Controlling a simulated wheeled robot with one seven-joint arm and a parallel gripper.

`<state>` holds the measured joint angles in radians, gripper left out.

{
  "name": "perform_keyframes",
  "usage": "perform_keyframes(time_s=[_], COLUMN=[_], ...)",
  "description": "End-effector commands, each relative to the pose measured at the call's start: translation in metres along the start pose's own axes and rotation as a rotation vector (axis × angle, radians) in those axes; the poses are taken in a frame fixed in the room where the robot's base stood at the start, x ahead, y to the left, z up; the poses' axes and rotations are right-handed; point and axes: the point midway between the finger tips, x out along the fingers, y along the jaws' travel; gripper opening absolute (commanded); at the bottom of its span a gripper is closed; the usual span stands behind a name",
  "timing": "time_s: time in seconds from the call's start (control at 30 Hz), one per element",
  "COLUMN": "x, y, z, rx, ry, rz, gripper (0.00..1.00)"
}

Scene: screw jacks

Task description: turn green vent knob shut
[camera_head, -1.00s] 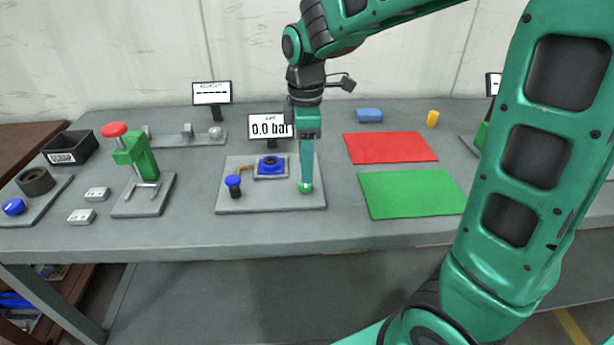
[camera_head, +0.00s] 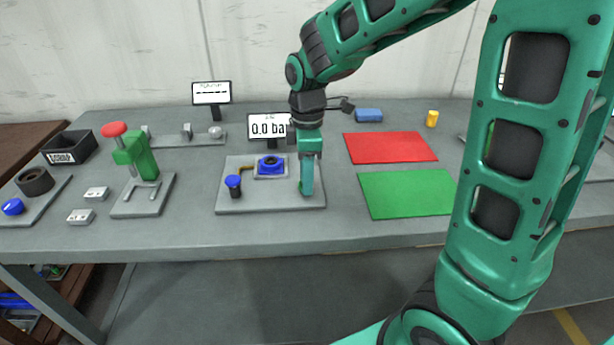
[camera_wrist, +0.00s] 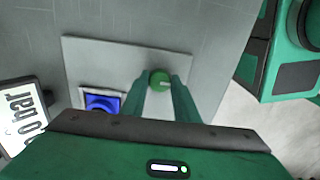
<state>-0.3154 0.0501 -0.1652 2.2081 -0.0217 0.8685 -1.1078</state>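The green vent knob (camera_wrist: 159,80) is round with a pale mark on its top. It sits on a grey base plate (camera_wrist: 110,55), right of a blue round part in a square holder (camera_wrist: 102,102). In the head view the knob (camera_head: 301,187) is mostly hidden behind my fingers. My gripper (camera_head: 307,192) points down at the knob. In the wrist view my gripper's two fingers (camera_wrist: 159,88) stand one on each side of the knob, very near it. I cannot tell whether they press on it.
A display reading 0.0 bar (camera_head: 268,127) stands behind the plate. A blue-capped post (camera_head: 233,186) stands at the plate's left. Green (camera_head: 408,193) and red (camera_head: 390,147) mats lie to the right. A green device with a red top (camera_head: 135,155) stands left.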

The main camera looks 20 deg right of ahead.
Motion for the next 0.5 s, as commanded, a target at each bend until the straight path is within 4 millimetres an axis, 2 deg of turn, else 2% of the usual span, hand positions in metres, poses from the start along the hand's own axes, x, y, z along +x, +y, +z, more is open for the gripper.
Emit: perform_keyframes(time_s=[0.03, 0.27, 0.5], x=[0.0001, 0.0002, 0.0001], y=[0.0009, -0.0001, -0.0004], z=[0.0041, 0.0002, -0.0008], rx=[0.021, 0.062, 0.201], ry=[-0.009, -0.01, -0.008], rz=[0.0, 0.0, 0.001], gripper=[0.05, 0.05, 0.05])
